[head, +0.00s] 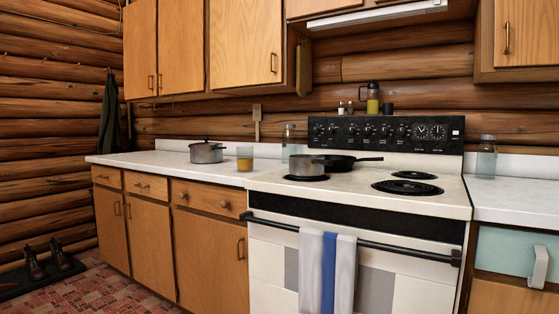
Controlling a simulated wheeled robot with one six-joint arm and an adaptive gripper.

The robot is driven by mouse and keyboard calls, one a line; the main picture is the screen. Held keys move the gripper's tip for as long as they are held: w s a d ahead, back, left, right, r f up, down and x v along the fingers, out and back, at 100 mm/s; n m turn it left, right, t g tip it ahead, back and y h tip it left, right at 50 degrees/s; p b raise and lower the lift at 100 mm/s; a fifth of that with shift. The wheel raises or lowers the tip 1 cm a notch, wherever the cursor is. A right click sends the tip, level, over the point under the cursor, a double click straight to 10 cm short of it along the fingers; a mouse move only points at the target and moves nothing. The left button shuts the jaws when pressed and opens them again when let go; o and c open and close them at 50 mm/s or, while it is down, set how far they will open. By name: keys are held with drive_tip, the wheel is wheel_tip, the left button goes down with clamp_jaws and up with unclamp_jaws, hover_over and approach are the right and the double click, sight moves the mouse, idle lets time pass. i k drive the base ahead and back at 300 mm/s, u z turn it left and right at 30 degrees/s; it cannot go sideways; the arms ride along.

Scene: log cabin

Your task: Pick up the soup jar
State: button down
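A small jar with amber-orange contents (245,159) stands upright on the white counter left of the stove, near its front edge; it looks like the soup jar, though no label can be read. Another clear jar with a grey lid (486,158) stands on the counter right of the stove. A dark-topped container with yellow contents (373,99) sits on top of the stove's back panel. My gripper is not in view.
A saucepan (307,165) and a dark frying pan (341,162) sit on the stove (440,199). Towels (329,264) hang from the oven handle. Upper cabinets (245,42) overhang the counter.

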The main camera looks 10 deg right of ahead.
sight(245, 155)
drive_tip(key=u, duration=1.2)
drive_tip(key=i, duration=4.8)
drive_tip(key=z, duration=3.65)
